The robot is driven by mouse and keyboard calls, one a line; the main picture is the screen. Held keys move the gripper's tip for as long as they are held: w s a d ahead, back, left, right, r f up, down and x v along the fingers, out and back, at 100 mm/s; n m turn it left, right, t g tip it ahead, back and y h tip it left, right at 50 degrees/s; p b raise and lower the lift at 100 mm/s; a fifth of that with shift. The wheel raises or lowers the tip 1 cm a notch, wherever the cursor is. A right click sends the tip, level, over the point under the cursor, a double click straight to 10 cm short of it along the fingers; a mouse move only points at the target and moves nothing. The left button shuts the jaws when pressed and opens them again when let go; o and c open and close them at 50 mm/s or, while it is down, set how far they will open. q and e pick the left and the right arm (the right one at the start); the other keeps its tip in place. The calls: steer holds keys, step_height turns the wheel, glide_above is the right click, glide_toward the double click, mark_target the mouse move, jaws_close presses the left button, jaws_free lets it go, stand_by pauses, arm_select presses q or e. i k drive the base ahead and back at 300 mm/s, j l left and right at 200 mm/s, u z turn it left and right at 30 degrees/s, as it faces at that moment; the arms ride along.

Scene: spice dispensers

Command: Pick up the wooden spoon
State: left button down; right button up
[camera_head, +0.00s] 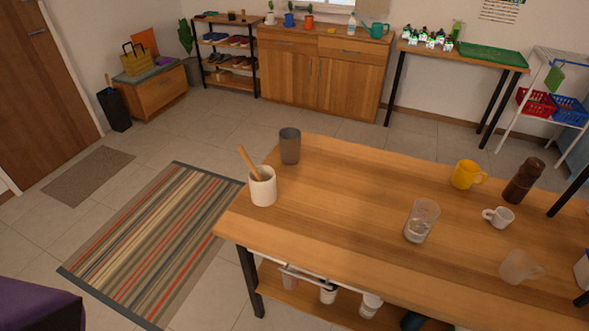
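The wooden spoon (247,161) leans in a white cup (263,188) near the left end of the wooden table. Its handle sticks up and tilts to the left; its lower end is hidden inside the cup. Neither my left nor my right gripper is in view.
On the table (330,190) are a grey cup (290,146) behind the white cup, a clear glass (421,221), a yellow mug (465,175), a brown grinder (523,181), a small white cup (499,217) and a clear mug (518,267). A striped rug (150,240) lies left of the table.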

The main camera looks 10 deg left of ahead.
mark_target(241, 149)
steer(key=i+j+z, duration=0.1)
steer(key=j+z, duration=0.2)
steer(key=j, duration=0.2)
steer(key=j+z, duration=0.35)
steer(key=j, duration=0.15)
steer(key=j+z, duration=0.15)
steer(key=j, duration=0.9)
steer(key=k+j+z, duration=0.15)
steer(key=j, duration=0.95)
